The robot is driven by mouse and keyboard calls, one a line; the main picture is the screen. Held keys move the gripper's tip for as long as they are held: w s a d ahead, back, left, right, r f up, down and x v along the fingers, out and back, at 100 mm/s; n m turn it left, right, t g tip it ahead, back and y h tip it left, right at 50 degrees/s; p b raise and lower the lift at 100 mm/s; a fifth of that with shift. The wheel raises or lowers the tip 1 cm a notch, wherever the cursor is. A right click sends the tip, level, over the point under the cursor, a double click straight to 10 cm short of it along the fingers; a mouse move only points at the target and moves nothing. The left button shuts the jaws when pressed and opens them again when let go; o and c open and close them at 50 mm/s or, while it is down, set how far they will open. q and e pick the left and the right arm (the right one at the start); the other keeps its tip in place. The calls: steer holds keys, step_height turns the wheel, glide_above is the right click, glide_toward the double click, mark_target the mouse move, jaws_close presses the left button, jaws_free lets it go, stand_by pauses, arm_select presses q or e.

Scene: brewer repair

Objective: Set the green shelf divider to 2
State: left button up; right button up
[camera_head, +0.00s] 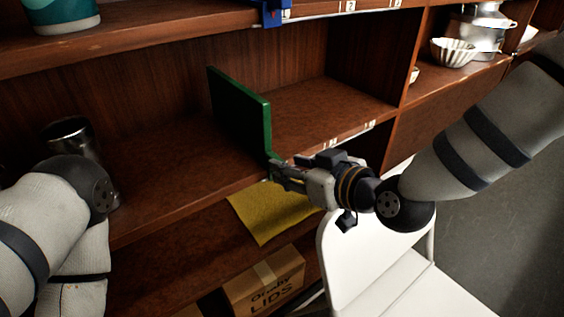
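The green shelf divider (238,108) stands upright on the middle wooden shelf, running from the back toward the front edge. My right gripper (274,170) is at the divider's lower front corner, by the shelf's front edge. Its fingertips overlap the green edge, and I cannot tell whether they are closed on it. Small white number tags (334,142) sit on the shelf's front edge to the right of the divider; their numbers are too small to read surely. My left arm shows at the lower left, but its gripper is out of view.
A metal cup (70,138) stands on the shelf at left. A yellow cloth (268,212) hangs below, above a cardboard LIDS box (262,284). A white chair (375,262) stands close under my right arm. The shelf right of the divider is clear.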

steer(key=x, duration=0.4)
arm_select(q)
steer(key=shift+s+f, duration=0.35)
steer(key=shift+f, duration=0.05)
arm_select(e)
jaws_close()
steer(key=shift+d, duration=0.15)
